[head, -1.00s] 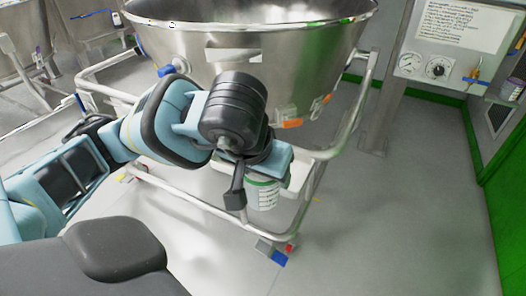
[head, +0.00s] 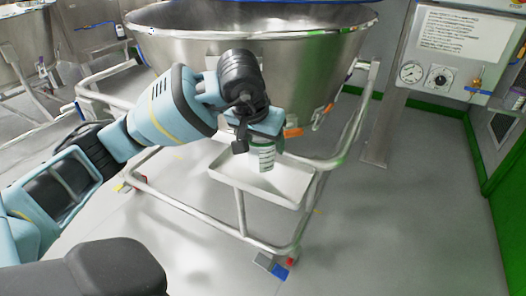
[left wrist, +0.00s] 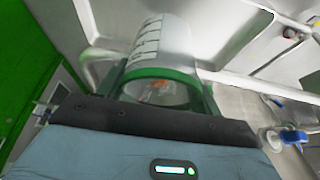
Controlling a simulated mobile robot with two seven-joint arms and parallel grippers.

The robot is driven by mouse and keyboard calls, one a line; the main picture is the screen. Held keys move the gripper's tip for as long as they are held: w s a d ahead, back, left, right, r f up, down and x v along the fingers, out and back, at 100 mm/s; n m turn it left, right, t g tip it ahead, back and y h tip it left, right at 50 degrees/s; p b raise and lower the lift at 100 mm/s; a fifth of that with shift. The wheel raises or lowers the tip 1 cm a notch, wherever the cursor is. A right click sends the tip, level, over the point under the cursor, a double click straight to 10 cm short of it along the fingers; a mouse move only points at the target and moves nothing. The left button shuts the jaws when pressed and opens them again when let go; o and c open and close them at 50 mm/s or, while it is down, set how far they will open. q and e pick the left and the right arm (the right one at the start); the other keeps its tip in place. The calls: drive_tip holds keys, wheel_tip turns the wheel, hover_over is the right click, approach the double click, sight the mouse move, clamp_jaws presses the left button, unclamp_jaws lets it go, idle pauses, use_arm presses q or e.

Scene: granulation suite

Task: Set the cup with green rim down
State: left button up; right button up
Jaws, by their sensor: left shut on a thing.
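The cup with green rim (head: 262,156) is a white cup with dark printed marks. My left gripper (head: 262,136) is shut on it near the green rim and holds it over the white tray (head: 225,170) on the bowl's wheeled frame. In the left wrist view the cup (left wrist: 162,45) stretches away from the gripper, its green rim close to the jaws, with something small and orange-brown visible inside. I cannot tell whether the cup's base touches the tray. My right gripper is out of view.
A large steel bowl (head: 290,60) stands just behind the gripper. The tubular frame (head: 180,208) surrounds the tray, with a caster (head: 272,265) at the front. A panel with gauges (head: 440,75) stands at the right. The floor (head: 400,220) at right is clear.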

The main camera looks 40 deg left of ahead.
use_arm(q)
wheel_tip(320, 180, down, 3)
drive_tip(key=shift+f+b, duration=0.2)
drive_tip(key=shift+b, duration=0.2)
drive_tip(key=shift+r, duration=0.1)
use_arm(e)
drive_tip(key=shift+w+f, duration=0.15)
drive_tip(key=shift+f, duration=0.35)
use_arm(q)
drive_tip(key=shift+f, duration=0.25)
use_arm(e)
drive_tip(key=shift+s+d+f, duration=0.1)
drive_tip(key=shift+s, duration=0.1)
use_arm(q)
drive_tip(key=o, duration=0.8)
drive_tip(key=shift+c, duration=0.2)
drive_tip(key=shift+o, duration=1.1)
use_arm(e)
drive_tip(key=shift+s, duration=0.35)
